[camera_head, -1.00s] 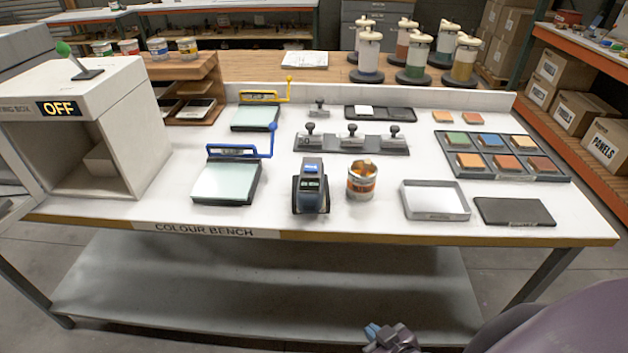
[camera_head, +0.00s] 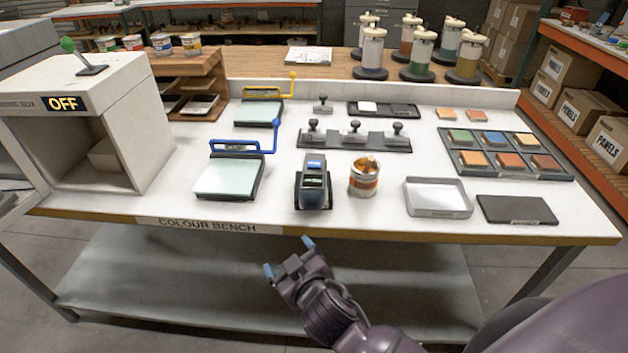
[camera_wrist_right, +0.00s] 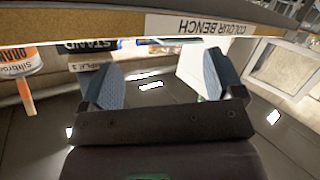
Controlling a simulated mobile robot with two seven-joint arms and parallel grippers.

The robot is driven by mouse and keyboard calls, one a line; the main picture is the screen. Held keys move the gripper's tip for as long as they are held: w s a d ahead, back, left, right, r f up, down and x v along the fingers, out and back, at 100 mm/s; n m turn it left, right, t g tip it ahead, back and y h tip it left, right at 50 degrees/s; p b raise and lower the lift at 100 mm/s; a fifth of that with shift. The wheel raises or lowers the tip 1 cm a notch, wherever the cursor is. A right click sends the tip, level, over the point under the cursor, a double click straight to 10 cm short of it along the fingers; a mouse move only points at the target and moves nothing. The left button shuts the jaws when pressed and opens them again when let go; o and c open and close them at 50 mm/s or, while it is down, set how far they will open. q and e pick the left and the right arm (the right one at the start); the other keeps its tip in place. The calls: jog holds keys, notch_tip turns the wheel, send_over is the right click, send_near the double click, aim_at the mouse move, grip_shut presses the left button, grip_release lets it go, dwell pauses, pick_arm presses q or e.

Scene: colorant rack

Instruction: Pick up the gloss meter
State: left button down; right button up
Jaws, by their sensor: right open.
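The gloss meter, as I take it, is the dark handheld device (camera_head: 313,187) with a small lit blue screen, standing near the bench's front edge, left of an opened can. My right gripper (camera_head: 288,257) is open and empty. It is in front of the bench, below the front edge, to the lower left of the meter and apart from it. In the right wrist view the open fingers (camera_wrist_right: 160,68) have nothing between them. That view is upside down, and the meter cannot be made out clearly there. My left gripper is not in view.
The opened can (camera_head: 364,177) stands close on the meter's right; a blue-handled glass plate (camera_head: 228,178) lies to its left. A grey tray (camera_head: 437,197) and dark pad (camera_head: 516,209) lie further right. The bench's front edge (camera_head: 400,236) lies between gripper and meter.

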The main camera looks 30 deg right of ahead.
aim_at(313, 189)
jog(key=s+d+r+m+h, duration=0.1)
jog(key=d+r+m+h, duration=0.2)
jog(key=r+m+h, duration=0.65)
jog(key=shift+m, duration=0.35)
jog(key=x, duration=0.3)
jog(key=p+x, duration=0.1)
jog(key=x, duration=0.1)
jog(key=shift+d+f, duration=0.2)
jog(key=shift+f, duration=0.1)
jog(key=shift+t+y, duration=0.25)
jog(key=shift+t, duration=0.05)
jog(key=p+x, duration=0.1)
jog(key=x, duration=0.3)
jog(key=shift+w+d+r, duration=0.1)
jog(key=shift+w+r, duration=0.05)
jog(key=shift+r, duration=0.05)
jog(key=shift+w+d+f, duration=0.1)
jog(key=shift+w+d, duration=0.2)
jog(key=shift+w, duration=0.15)
jog(key=shift+c, duration=0.4)
jog(key=c, duration=1.3)
